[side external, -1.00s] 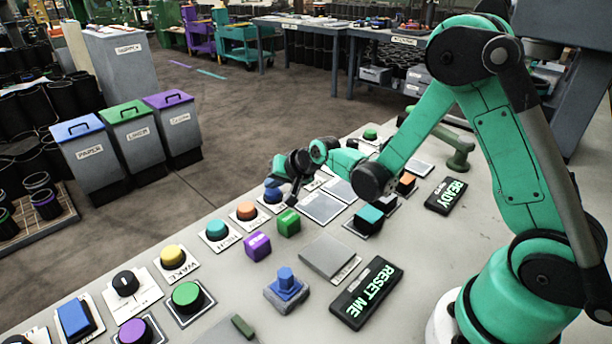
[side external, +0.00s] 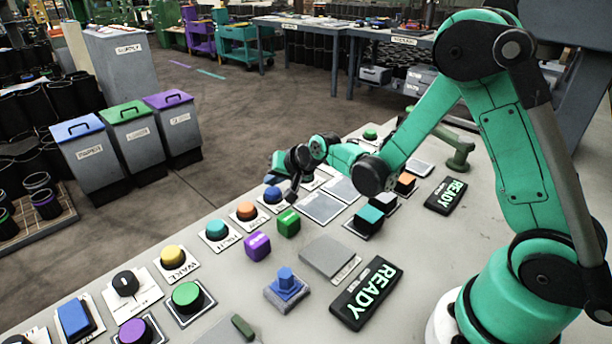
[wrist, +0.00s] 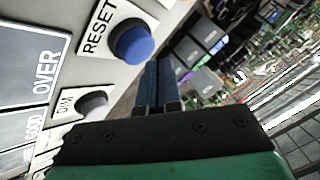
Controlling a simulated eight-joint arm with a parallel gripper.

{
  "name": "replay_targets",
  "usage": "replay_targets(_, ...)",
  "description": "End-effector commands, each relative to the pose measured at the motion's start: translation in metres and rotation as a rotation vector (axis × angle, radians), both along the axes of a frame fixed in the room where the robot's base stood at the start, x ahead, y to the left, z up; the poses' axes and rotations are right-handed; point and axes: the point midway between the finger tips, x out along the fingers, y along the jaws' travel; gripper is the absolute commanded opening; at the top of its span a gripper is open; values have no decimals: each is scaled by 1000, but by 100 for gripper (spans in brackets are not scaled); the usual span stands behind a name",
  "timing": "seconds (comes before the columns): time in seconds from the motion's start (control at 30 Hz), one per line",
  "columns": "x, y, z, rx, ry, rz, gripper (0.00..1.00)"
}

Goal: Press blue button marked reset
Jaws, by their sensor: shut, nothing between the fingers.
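The blue button (side external: 273,195) sits on a white plate along the far left edge of the bench. In the wrist view the blue button (wrist: 132,44) has RESET printed beside it. My gripper (wrist: 158,72) is shut and empty, its dark blue fingers together just beside the button, with a gap in that picture. In the side view my wrist is above and right of the button; the exact fingertip height is hard to tell. The near display (side external: 367,293) reads READY.
Orange (side external: 246,210), teal and yellow buttons line the edge. Green (side external: 288,223) and purple (side external: 257,246) cubes stand nearby. A second display (side external: 446,196) reads READY.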

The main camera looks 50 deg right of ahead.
Motion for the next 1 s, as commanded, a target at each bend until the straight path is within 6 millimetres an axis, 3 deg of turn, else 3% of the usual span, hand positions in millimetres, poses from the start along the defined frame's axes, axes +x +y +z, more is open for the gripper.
replay_targets(0.43, 0, 0, 7, 0, 0, 0, 0)
replay_targets(1.0, 0, 0, 53, 0, 0, 0, 0)
